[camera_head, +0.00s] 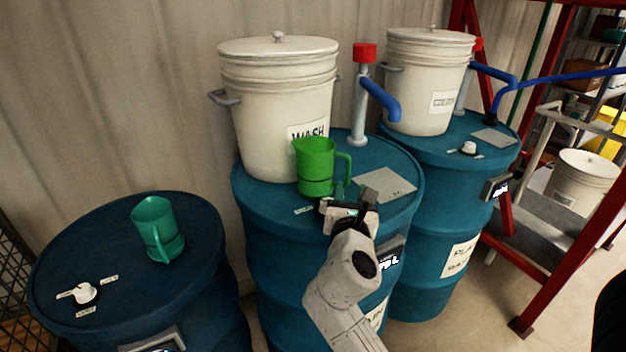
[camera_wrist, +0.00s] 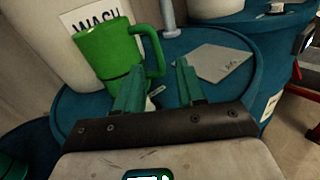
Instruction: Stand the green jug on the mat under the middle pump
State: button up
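The bright green jug (camera_head: 316,165) stands upright on the middle blue drum, in front of the WASH bucket, its handle to the right. It also shows in the wrist view (camera_wrist: 105,52). The grey mat (camera_head: 386,186) lies bare on the same drum, right of the jug, below the blue spout of the middle pump (camera_head: 362,100); it shows in the wrist view too (camera_wrist: 215,62). My gripper (camera_head: 346,198) is close in front of the jug's handle side. Its teal fingers (camera_wrist: 158,72) are apart, with the handle beyond the gap; contact is unclear. The jug's base is partly hidden.
A darker teal jug (camera_head: 157,229) and a white knob (camera_head: 84,292) are on the left drum (camera_head: 195,290). The WASH bucket (camera_head: 275,100) stands close behind the green jug. A right drum (camera_head: 440,215) carries another bucket (camera_head: 425,80). Red framing (camera_head: 575,240) stands at right.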

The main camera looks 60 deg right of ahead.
aim_at(348, 171)
jog(key=shift+a+f+n, duration=0.15)
jog(key=shift+f+n, duration=0.15)
jog(key=shift+n, duration=0.2)
jog(key=shift+w+d, duration=0.15)
jog(key=shift+d, duration=0.1)
jog(key=p+x, duration=0.1)
jog(key=x, duration=0.9)
jog(key=shift+w, duration=0.15)
jog(key=shift+a, duration=0.1)
jog(key=shift+c, duration=0.5)
grip_shut()
jog(key=shift+r, duration=0.15)
